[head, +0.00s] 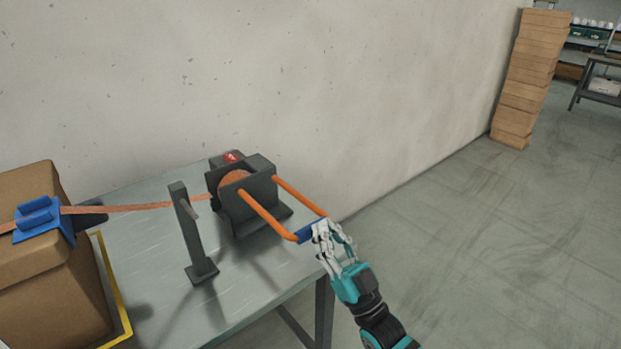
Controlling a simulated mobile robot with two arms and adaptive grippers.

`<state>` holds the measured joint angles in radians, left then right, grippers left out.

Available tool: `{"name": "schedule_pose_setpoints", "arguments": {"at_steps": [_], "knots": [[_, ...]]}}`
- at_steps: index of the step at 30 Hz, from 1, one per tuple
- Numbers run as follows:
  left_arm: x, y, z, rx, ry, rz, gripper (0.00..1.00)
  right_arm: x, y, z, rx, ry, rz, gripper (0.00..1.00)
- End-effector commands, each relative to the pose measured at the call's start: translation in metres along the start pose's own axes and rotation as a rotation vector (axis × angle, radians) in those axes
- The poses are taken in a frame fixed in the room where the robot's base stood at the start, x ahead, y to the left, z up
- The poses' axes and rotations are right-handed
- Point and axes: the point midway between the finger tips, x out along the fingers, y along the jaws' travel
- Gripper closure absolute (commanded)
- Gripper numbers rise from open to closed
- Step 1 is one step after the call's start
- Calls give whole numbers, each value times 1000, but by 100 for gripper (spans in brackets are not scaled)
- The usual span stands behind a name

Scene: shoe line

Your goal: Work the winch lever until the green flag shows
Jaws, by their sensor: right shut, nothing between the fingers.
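The winch (240,192) is a dark grey block with an orange drum, standing on the grey table. Its lever (262,214) is an orange U-shaped bar that reaches out to the right and down, with a blue grip (306,231) at its end. A red round marker (232,156) shows on top of the winch; no green flag is visible. My right gripper (321,234) is shut and empty, with its fingers right at the right end of the blue grip; I cannot tell whether they touch it. My left gripper is not in view.
An orange strap (130,208) runs from the winch past a dark post (191,235) to a blue clamp (40,219) on a cardboard box (55,290). The wall (330,80) is behind the table (165,270). The floor at right is clear; stacked boxes (526,80) stand far off.

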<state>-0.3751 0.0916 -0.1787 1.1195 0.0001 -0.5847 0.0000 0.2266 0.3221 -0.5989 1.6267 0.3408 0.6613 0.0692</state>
Motion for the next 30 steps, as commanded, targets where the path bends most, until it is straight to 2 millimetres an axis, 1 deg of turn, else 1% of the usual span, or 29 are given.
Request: {"name": "schedule_pose_setpoints", "arguments": {"at_steps": [1,6,21,23,26,30], "knots": [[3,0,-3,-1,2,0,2,-4,0,5,0,2,1,100],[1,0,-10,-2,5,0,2,-5,0,5,0,16,0,100],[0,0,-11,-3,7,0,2,-8,0,7,1,12,1,100],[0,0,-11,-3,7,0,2,-12,0,7,1,11,1,100],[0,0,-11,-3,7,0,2,-26,0,8,1,9,2,100],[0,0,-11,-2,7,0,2,-55,-1,7,0,13,1,100]]}}
